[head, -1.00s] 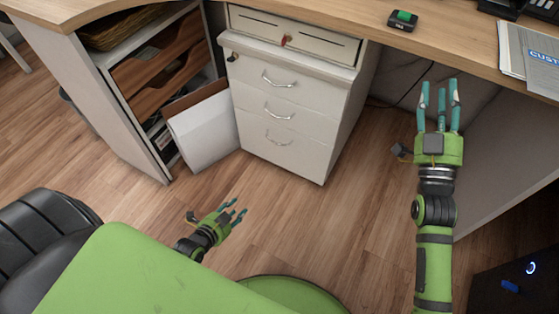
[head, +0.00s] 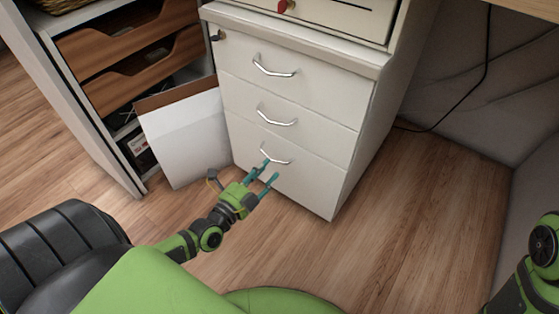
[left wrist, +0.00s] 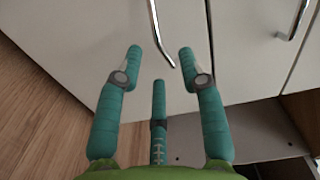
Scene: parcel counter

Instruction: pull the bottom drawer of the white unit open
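The white unit (head: 363,140) stands under the counter with its three drawers shut. The bottom drawer (head: 312,184) is the lowest front and has a curved metal handle (head: 274,155). My left gripper (head: 269,171) is open and empty in front of this drawer, its fingertips just short of or near the handle; contact cannot be told. In the left wrist view, the bottom drawer's handle (left wrist: 158,38) lies ahead of and between the spread teal fingers (left wrist: 160,65). My right gripper is out of view; only part of my right arm shows at the lower right.
A white panel with a brown edge (head: 187,137) leans left of the unit, beside an open shelf with wooden trays (head: 110,60). The middle drawer's handle (head: 277,117) is above. Wood floor (head: 420,220) is clear to the right.

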